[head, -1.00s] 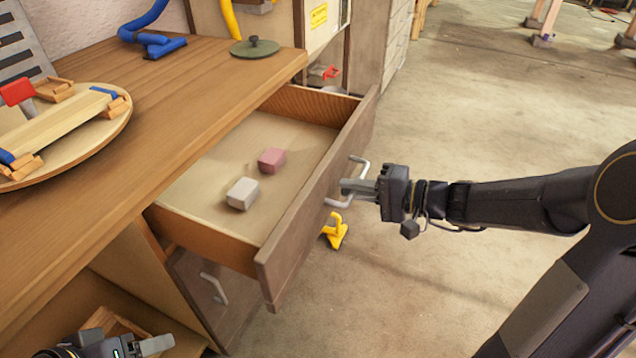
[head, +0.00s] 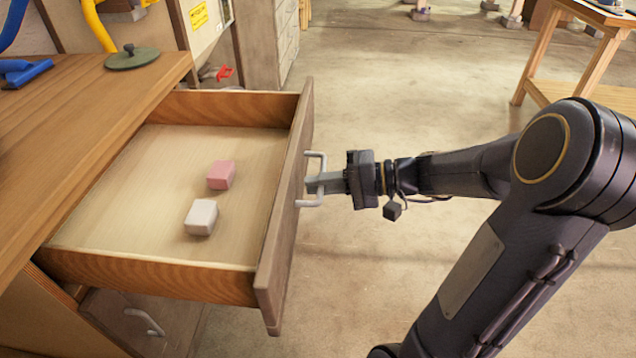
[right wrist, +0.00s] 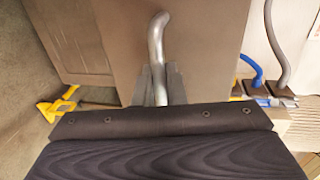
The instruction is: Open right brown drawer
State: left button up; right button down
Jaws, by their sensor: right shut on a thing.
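The brown drawer (head: 125,267) is pulled far out from under the wooden worktop in the head view, and its inside shows. A pink block (head: 221,175) and a pale block (head: 201,217) lie on its floor. My right gripper (head: 315,183) is shut on the metal handle (head: 311,202) of the drawer front (head: 285,215). In the right wrist view the fingers (right wrist: 158,88) close around the grey handle bar (right wrist: 156,45). My left gripper is out of the head view.
The worktop (head: 95,110) is at the left, with a round green lid (head: 132,57) and a blue tool (head: 25,72). A second handle (head: 146,322) shows below the drawer. The floor at the right is mostly clear. A wooden table (head: 590,60) stands at the far right.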

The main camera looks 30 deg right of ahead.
jog(key=c, duration=1.6)
grip_release()
jog(key=shift+c, duration=0.2)
jog(key=shift+d, duration=0.1)
jog(key=p+v, duration=0.1)
jog(key=v, duration=0.6)
jog(key=shift+s+d, duration=0.2)
jog(key=shift+d, duration=0.05)
jog(key=shift+a, duration=0.1)
